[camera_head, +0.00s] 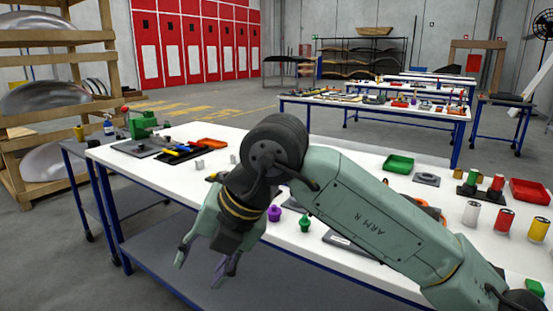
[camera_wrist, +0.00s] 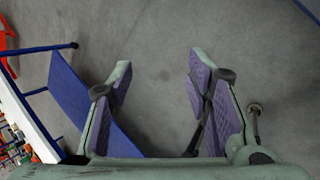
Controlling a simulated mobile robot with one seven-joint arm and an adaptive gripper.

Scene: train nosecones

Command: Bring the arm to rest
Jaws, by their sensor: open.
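My gripper (camera_head: 204,268) hangs at the end of my green arm, in front of the white table's near edge in the head view. Its fingers point down and stand apart with nothing between them. In the wrist view my gripper (camera_wrist: 160,85) shows two purple-padded fingers spread wide over bare grey floor. The arm crosses the head view from the lower right and hides part of the table.
The white table (camera_head: 330,256) bears a purple piece (camera_head: 274,213), a green piece (camera_head: 305,223), a green tray (camera_head: 398,163), a red tray (camera_head: 530,191) and several cans. A blue lower shelf (camera_wrist: 85,105) lies left of the fingers in the wrist view. Wooden racks stand at left.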

